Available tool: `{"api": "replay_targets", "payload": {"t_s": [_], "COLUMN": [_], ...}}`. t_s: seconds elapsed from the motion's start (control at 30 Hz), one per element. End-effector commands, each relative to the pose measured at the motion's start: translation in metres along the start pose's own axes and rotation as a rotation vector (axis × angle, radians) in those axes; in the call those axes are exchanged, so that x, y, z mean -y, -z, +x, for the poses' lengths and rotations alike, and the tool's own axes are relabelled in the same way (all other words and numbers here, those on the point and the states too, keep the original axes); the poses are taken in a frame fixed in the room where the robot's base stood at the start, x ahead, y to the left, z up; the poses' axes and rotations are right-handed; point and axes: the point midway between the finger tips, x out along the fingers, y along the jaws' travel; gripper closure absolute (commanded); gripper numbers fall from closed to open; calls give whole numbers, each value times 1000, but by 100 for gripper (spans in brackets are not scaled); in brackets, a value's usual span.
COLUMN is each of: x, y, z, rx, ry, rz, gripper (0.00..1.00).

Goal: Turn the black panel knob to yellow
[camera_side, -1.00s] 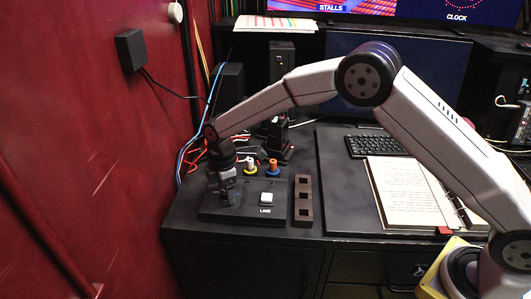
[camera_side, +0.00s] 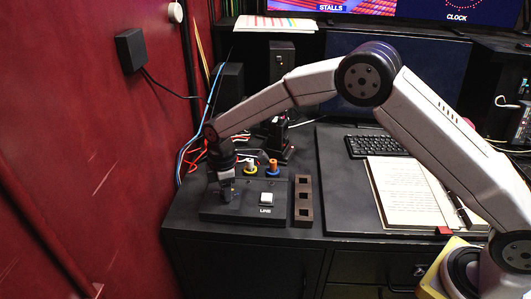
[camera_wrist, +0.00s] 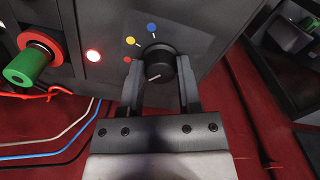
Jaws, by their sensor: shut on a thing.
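The black knob (camera_wrist: 157,58) shows in the wrist view on the dark panel, with a white line on its face towards the lower left. A red dot (camera_wrist: 127,59), a yellow dot (camera_wrist: 130,41) and a blue dot (camera_wrist: 152,27) lie around its left and upper side. My gripper (camera_wrist: 160,74) is shut on the knob, one finger on each side. In the side view my gripper (camera_side: 226,193) points down at the left part of the panel (camera_side: 245,212) and hides the knob.
A lit lamp (camera_wrist: 93,56) and a red-and-green post (camera_wrist: 30,62) are beside the knob. A brown slotted block (camera_side: 303,202) stands right. Cables lie behind.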

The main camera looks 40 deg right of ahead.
Motion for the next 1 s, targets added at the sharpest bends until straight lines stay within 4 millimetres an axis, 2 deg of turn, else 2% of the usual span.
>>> {"api": "replay_targets", "payload": {"t_s": [1.0], "x": [2], "y": [1], "z": [0], "rx": [1], "ry": [0], "rz": [927], "gripper": [100]}}
